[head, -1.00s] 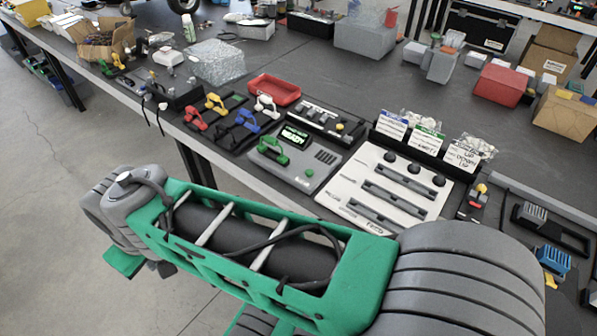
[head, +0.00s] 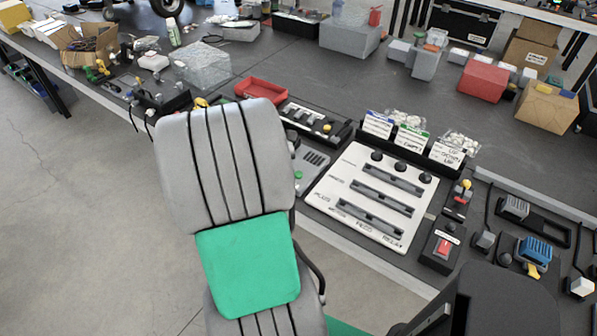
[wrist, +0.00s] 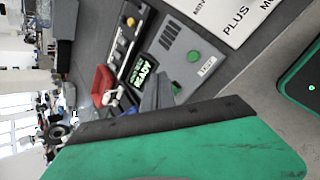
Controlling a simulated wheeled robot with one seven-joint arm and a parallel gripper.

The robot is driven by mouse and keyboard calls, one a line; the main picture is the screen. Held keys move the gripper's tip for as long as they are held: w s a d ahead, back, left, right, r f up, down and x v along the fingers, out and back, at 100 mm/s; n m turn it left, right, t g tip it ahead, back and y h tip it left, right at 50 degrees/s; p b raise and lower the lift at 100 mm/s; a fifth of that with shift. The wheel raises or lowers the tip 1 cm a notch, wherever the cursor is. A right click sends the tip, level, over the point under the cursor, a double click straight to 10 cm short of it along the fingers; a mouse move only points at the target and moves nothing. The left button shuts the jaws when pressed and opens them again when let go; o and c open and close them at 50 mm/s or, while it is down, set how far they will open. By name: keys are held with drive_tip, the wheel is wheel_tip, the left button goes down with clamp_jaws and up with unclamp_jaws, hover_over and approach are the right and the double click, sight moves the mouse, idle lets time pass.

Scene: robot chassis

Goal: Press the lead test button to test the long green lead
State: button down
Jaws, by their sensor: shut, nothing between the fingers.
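The lead tester (wrist: 168,58) shows sideways in the wrist view, with a lit green-text screen (wrist: 142,75) and a round green test button (wrist: 194,56) beside a small label. My gripper's grey fingers (wrist: 157,92) are shut and empty, pointing toward the tester and apart from the button in the picture. A bit of green, perhaps the green lead, shows behind the fingers; the rest is hidden. In the head view my arm covers most of the tester; its right part (head: 312,160) and the button (head: 298,174) show at the arm's edge. The fingers cannot be made out there.
A white panel with slots (head: 370,200) lies right of the tester, with a red-switch box (head: 441,248) beyond it. A red tray (head: 262,90) and a black rack (head: 310,122) sit behind. Labelled bins (head: 412,138) stand at the back of the panel.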

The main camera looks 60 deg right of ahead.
drive_tip(key=shift+n+g+h, duration=0.3)
drive_tip(key=shift+n+g, duration=0.1)
drive_tip(key=shift+n, duration=0.1)
drive_tip(key=s+d, duration=0.3)
drive_tip(key=shift+s+f, duration=0.2)
drive_tip(key=shift+s, duration=0.1)
drive_tip(key=b, duration=0.7)
hover_over(298, 174)
drive_tip(key=f, duration=0.7)
drive_tip(key=shift+a, duration=0.4)
drive_tip(key=shift+f, duration=0.9)
drive_tip(key=shift+f, duration=0.1)
drive_tip(key=shift+f, duration=0.3)
